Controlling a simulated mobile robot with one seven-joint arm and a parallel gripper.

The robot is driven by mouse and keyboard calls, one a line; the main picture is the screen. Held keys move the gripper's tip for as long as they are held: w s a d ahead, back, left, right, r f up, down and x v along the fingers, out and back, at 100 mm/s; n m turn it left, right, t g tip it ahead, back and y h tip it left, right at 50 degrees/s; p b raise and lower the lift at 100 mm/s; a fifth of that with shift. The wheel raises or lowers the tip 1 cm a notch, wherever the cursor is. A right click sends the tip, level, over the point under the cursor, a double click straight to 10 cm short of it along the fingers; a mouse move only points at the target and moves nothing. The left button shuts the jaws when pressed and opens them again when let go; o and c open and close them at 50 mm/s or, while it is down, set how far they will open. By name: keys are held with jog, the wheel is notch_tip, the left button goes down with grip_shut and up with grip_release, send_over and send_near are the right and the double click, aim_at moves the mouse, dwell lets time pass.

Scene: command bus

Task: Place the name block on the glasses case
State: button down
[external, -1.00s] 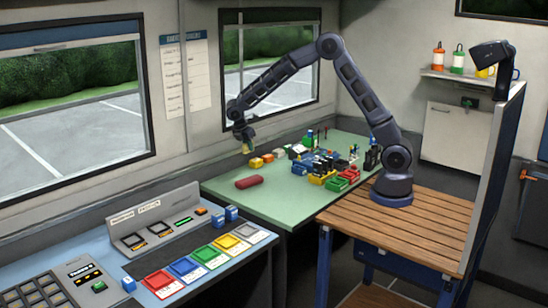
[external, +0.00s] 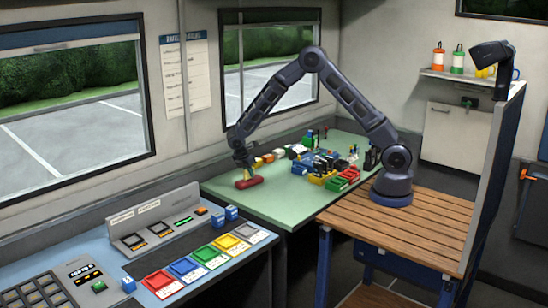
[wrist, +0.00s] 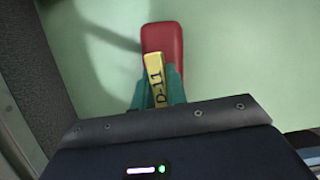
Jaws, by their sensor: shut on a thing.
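A yellow name block (wrist: 155,75) marked "D-11" is held between the green fingers of my gripper (wrist: 158,90). In the external view my gripper (external: 245,172) is low over the green table, at the red glasses case. The glasses case (wrist: 163,40) is dark red with rounded ends. In the wrist view the block overlaps the case's middle, and my fingers hide its near end. In the external view the case (external: 254,181) lies near the table's front left. I cannot tell whether the block touches the case.
The green table (external: 275,205) is clear around the case. Several small coloured blocks (external: 268,158) stand behind it, and trays and figures (external: 325,170) crowd the table to the right. The window wall is close on the left. A console (external: 150,235) stands in front.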

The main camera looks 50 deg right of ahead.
jog(key=shift+f, duration=0.15)
jog(key=c, duration=1.4)
grip_release()
jog(key=v, duration=1.2)
jog(key=s+d+r+m+t+y, duration=0.1)
jog(key=s+d+r+m, duration=0.3)
jog(key=s+d+r, duration=0.5)
jog(key=s+d+r+m+y, duration=0.1)
jog(key=s+d+r+m, duration=0.35)
jog(key=d+r, duration=0.7)
jog(key=s+d+r+m+t+y, duration=0.1)
jog(key=s+d+m, duration=0.3)
jog(key=s, duration=0.8)
jog(key=s+d+r+m+t+y, duration=0.1)
jog(key=s+d+m, duration=0.4)
jog(key=s, duration=0.8)
jog(key=shift+s+d+r+t, duration=0.3)
jog(key=shift+d+r+t, duration=0.45)
jog(key=shift+d, duration=0.25)
